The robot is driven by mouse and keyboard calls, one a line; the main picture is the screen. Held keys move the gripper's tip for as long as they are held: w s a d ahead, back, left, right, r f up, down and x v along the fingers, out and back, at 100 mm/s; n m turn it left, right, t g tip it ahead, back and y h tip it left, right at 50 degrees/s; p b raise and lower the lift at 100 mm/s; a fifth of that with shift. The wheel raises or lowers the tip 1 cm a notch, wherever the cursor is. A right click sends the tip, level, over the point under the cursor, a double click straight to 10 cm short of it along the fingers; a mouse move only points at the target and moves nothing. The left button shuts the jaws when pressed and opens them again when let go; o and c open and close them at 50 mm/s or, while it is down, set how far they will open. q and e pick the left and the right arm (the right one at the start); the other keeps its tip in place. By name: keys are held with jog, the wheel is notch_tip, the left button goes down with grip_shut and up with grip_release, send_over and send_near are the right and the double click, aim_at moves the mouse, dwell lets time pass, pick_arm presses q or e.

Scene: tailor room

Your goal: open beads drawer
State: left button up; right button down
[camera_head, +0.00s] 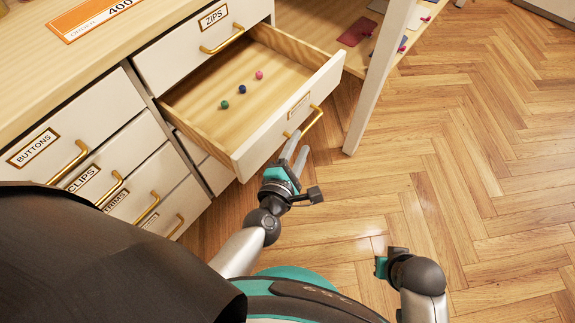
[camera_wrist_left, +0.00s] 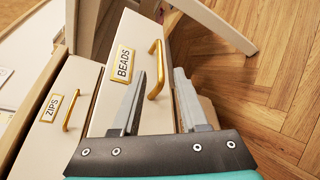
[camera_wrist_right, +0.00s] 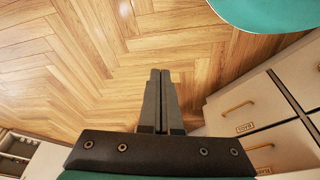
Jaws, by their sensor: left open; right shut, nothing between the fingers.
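The beads drawer (camera_head: 280,125) is pulled out of the cabinet, and its inside shows in the head view. Several small beads (camera_head: 242,89), pink, blue and green, lie on its floor. Its label reads BEADS in the left wrist view (camera_wrist_left: 122,64). My left gripper (camera_head: 297,150) is open at the drawer's front. Its fingers (camera_wrist_left: 160,100) are spread near the brass handle (camera_wrist_left: 155,68), which shows between and just beyond them; I cannot tell whether they touch it. My right gripper (camera_wrist_right: 160,85) is shut and empty above the floor, away from the drawer.
The zips drawer (camera_head: 205,40) above is closed. Drawers labelled buttons (camera_head: 50,125), clips and trims are closed at the left. A white table leg (camera_head: 380,80) stands right of the open drawer. The wooden floor (camera_head: 480,170) at the right is clear.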

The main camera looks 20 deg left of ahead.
pick_arm(q)
jog(key=p+v, duration=0.1)
jog(key=v, duration=0.7)
pick_arm(e)
jog(key=f, duration=0.1)
jog(key=s+f, duration=0.1)
jog(key=shift+s+d+f+g, duration=0.1)
jog(key=shift+s+f+g, duration=0.15)
jog(key=shift+f+g, duration=0.05)
